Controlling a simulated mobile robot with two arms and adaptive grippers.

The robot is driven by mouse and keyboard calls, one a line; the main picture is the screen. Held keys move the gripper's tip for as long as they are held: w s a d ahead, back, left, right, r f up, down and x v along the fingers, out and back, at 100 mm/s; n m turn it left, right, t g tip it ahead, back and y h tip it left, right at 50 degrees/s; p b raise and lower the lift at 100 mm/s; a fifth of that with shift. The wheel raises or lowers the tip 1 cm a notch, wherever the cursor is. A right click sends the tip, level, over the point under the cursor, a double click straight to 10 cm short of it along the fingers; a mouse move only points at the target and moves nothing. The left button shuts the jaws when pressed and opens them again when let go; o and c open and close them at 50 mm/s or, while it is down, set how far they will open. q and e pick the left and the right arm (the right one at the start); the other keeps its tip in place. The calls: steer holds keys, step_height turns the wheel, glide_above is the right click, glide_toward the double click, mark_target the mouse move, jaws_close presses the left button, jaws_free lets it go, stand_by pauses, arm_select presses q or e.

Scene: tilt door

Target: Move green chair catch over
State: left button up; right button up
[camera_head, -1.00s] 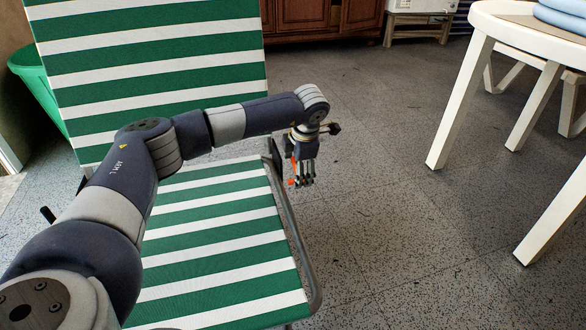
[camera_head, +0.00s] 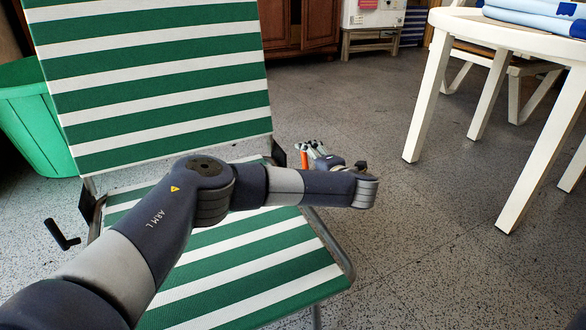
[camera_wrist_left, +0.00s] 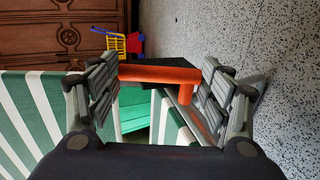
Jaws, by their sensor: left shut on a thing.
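The green and white striped chair (camera_head: 165,95) stands in front of me, with its backrest (camera_head: 160,60) tilted back behind its seat (camera_head: 250,265). My left gripper (camera_head: 314,152) is beside the chair's right side, near the joint of seat and backrest. An orange catch (camera_head: 304,159) shows at its fingers. In the left wrist view the orange catch (camera_wrist_left: 160,74) lies across between the two fingers, and the gripper is shut on it. A black catch handle (camera_head: 62,238) sticks out on the chair's left side. My left forearm hides part of the seat. My right gripper is not in view.
A white table (camera_head: 445,22) with folded blue cloth (camera_head: 535,15) stands at the right. A green bin (camera_head: 40,115) is behind the chair at the left, and a wooden cabinet (camera_head: 300,25) at the back. The floor between chair and table is clear.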

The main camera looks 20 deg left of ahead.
arm_select(q)
steer(key=shift+s+d+f+t+y+b, duration=0.15)
steer(key=shift+t+y+b, duration=0.5)
steer(key=shift+b, duration=0.25)
steer(key=shift+s+d+f+t+y+b, duration=0.15)
steer(key=shift+t+y+b, duration=0.3)
steer(key=shift+y+b, duration=0.4)
steer(key=o, duration=1.5)
